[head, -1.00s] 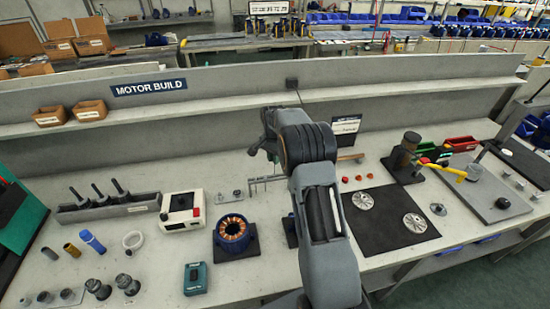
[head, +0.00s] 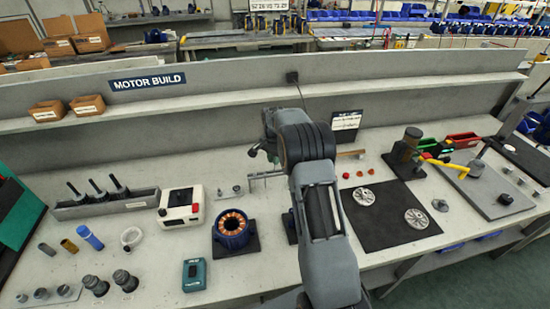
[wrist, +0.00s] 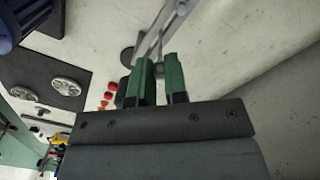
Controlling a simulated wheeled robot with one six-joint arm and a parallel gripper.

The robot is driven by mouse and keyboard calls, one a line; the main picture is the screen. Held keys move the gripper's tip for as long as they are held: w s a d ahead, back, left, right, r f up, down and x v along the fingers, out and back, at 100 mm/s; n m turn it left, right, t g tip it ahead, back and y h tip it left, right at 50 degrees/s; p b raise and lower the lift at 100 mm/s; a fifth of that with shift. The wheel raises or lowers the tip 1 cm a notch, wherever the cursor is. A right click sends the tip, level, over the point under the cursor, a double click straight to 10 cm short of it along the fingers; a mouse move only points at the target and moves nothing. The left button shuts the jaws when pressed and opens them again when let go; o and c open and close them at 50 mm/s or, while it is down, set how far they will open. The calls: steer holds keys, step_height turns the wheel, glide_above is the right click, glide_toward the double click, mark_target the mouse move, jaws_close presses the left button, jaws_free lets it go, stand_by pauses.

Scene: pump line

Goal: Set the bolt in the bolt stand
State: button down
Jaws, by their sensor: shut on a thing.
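My gripper (wrist: 160,75) has two green fingers, closed with a narrow gap between them in the wrist view. A small dark piece shows in that gap, which fits the bolt, but the fingers hide most of it. In the head view the green finger end (head: 254,151) shows left of my arm, above the back of the bench. A small grey plate with short upright pieces (head: 238,190) stands on the bench below and left of the gripper. I cannot tell for sure whether it is the bolt stand.
A metal rack (head: 266,176) stands below the gripper. A blue motor housing with copper windings (head: 233,231) and a white tester box (head: 181,207) are left. A black mat (head: 391,233) with two metal discs is right. The back shelf (head: 200,108) runs behind the gripper.

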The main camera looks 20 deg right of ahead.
steer(key=shift+f+b, duration=1.6)
steer(key=shift+f, duration=1.1)
steer(key=c, duration=1.1)
jaws_free()
steer(key=shift+o, duration=0.3)
steer(key=shift+o, duration=0.7)
steer(key=shift+r, duration=0.1)
